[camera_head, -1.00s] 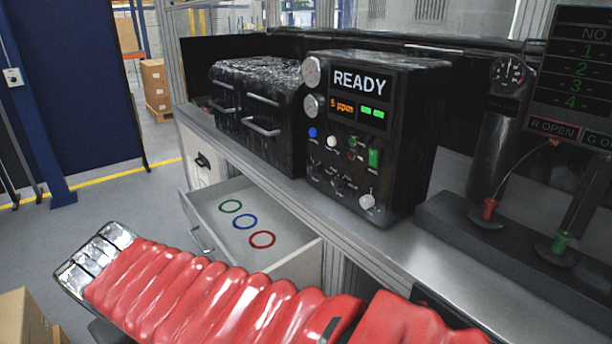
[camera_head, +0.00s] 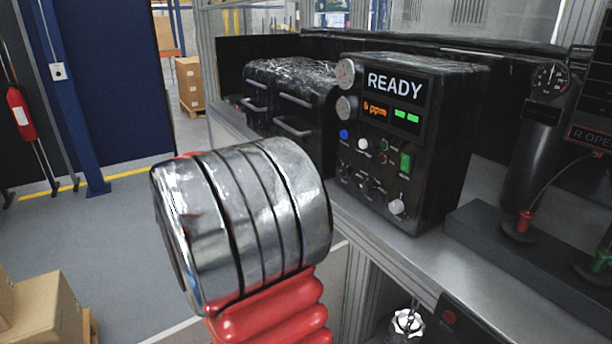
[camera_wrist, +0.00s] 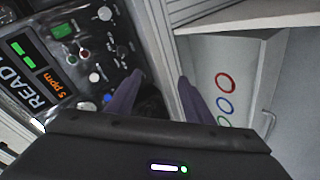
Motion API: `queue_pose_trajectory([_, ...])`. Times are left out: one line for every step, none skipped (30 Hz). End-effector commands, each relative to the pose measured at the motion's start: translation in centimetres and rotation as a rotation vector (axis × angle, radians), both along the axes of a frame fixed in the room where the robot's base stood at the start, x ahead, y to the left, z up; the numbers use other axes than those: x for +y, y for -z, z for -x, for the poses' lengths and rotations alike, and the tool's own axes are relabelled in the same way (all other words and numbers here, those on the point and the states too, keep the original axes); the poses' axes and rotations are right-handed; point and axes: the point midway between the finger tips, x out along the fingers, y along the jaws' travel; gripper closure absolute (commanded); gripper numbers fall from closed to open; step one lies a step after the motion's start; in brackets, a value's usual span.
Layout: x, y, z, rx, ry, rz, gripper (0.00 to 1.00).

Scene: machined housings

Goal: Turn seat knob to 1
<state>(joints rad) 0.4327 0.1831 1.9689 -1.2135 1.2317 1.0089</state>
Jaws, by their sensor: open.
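A black control box (camera_head: 440,150) with a READY screen stands on the bench. Its panel carries a white knob (camera_head: 397,207) at lower right and small dark knobs (camera_head: 370,184) beside it. Their labels are too small to read, so I cannot tell which is the seat knob. The wrist view shows the panel turned on its side at left, with the white knob (camera_wrist: 104,13) at the top. My gripper (camera_wrist: 158,92) is open and empty, its purple fingers apart near the panel's edge. In the head view the fingers are hidden behind my wrist.
A pale fluted knob (camera_head: 407,322) sits below the bench edge. Cylinder and cables stand at right. Cardboard boxes (camera_head: 40,310) are at lower left.

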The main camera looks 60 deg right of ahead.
Motion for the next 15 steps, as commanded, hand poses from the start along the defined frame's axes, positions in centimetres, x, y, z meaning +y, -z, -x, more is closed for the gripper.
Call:
queue_pose_trajectory([-1.6, 0.3, -0.1, 0.01, 0.021, 0.037, 0.53])
queue_pose_trajectory([-2.5, 0.3, -0.3, 0.012, 0.029, 0.064, 0.53])
queue_pose_trajectory([-3.7, 0.4, -0.5, 0.015, 0.041, 0.099, 0.53])
queue_pose_trajectory([-4.6, 0.4, -0.6, 0.016, 0.05, 0.126, 0.53])
queue_pose_trajectory([-5.5, 0.5, -0.7, 0.017, 0.057, 0.153, 0.53])
queue_pose_trajectory([-6.6, 0.6, -0.9, 0.018, 0.065, 0.188, 0.53])
queue_pose_trajectory([-7.5, 0.7, -1.0, 0.021, 0.07, 0.214, 0.53])
queue_pose_trajectory([-8.3, 0.8, -1.1, 0.021, 0.075, 0.242, 0.53])
queue_pose_trajectory([-9.5, 0.9, -1.3, 0.021, 0.08, 0.276, 0.53])
queue_pose_trajectory([-10.3, 1.1, -1.4, 0.02, 0.082, 0.301, 0.53])
queue_pose_trajectory([-11.1, 1.2, -1.6, 0.021, 0.084, 0.328, 0.53])
queue_pose_trajectory([-12.1, 1.4, -1.7, 0.02, 0.086, 0.359, 0.53])
queue_pose_trajectory([-12.8, 1.5, -1.8, 0.018, 0.086, 0.383, 0.53])
queue_pose_trajectory([-13.5, 1.7, -1.9, 0.017, 0.085, 0.404, 0.53])
queue_pose_trajectory([-14.2, 1.9, -2.0, 0.015, 0.085, 0.43, 0.53])
